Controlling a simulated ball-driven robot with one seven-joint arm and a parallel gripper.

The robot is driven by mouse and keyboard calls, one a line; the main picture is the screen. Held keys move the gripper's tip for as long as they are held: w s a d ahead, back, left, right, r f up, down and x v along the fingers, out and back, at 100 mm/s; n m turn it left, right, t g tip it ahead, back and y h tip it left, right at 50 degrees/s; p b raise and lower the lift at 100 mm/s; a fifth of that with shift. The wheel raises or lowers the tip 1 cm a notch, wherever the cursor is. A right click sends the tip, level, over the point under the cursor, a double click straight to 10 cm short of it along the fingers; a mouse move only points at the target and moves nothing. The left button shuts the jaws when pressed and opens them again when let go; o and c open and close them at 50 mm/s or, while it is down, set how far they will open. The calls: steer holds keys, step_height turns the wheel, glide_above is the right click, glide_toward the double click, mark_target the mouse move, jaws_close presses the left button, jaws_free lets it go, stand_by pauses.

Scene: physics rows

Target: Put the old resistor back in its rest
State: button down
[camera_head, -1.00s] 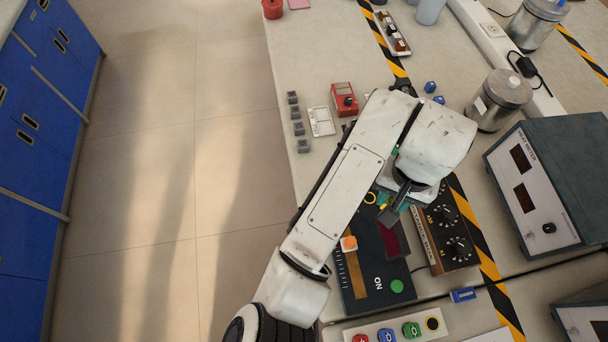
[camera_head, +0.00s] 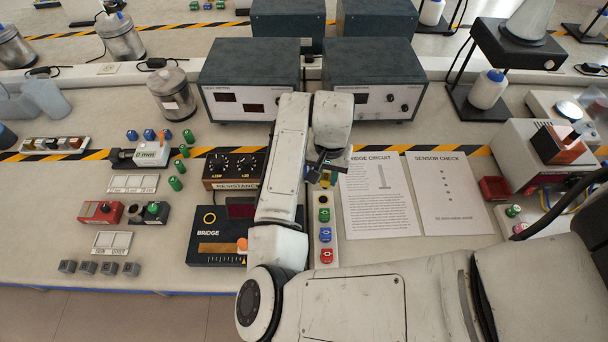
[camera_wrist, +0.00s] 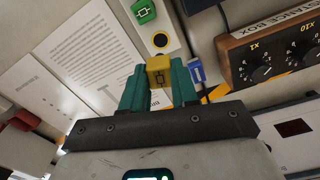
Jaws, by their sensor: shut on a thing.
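My gripper (camera_wrist: 160,88) is shut on a yellow block with a dark resistor symbol (camera_wrist: 159,72), held between its teal fingers. In the head view my gripper (camera_head: 325,172) is above the far end of a white strip (camera_head: 335,222), with a bit of the yellow block (camera_head: 325,180) showing. I cannot tell the block's height above the strip.
The strip also holds a green (camera_head: 324,215), a blue (camera_head: 325,235) and a red block (camera_head: 326,256). The BRIDGE box (camera_head: 215,240), with an empty yellow ring, and the resistance box (camera_head: 222,165) stand left. A blue tag (camera_wrist: 197,72) lies beside the strip. Printed sheets (camera_head: 380,205) lie right.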

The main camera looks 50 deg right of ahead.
mark_target(325, 188)
steer(key=shift+f+b, duration=2.1)
steer(key=shift+f, duration=0.3)
steer(key=shift+f+b, duration=0.3)
steer(key=shift+f, duration=0.35)
steer(key=shift+f+b, duration=0.35)
steer(key=shift+f, duration=0.85)
stand_by(0.3)
steer(key=shift+c, duration=1.9)
jaws_free()
steer(key=shift+r, duration=0.1)
steer(key=shift+r+p, duration=3)
steer(key=shift+r, duration=0.2)
